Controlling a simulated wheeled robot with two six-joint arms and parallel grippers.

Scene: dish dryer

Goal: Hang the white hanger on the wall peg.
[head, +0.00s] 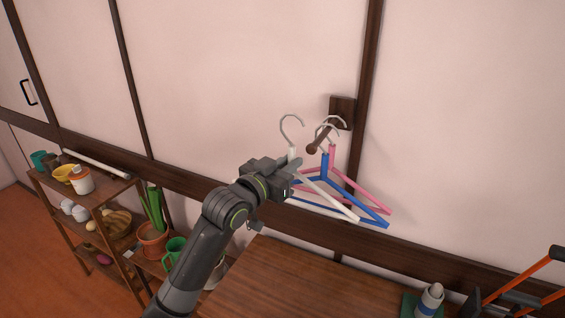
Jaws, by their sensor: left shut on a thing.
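The white hanger (331,198) is held by my left gripper (289,172), which is shut on it near its neck. Its metal hook (292,129) stands up to the left of the wall peg (318,142) and looks apart from it. The dark wooden peg sticks out from a square block (342,110) on the wall. A blue hanger (327,168) and a pink hanger (347,183) hang from the peg. The white hanger's body overlaps the blue one in the picture; I cannot tell if they touch. My right gripper is not in view.
A wooden tabletop (290,283) lies below, mostly clear. A shelf (105,205) with cups, bowls and plants stands at left.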

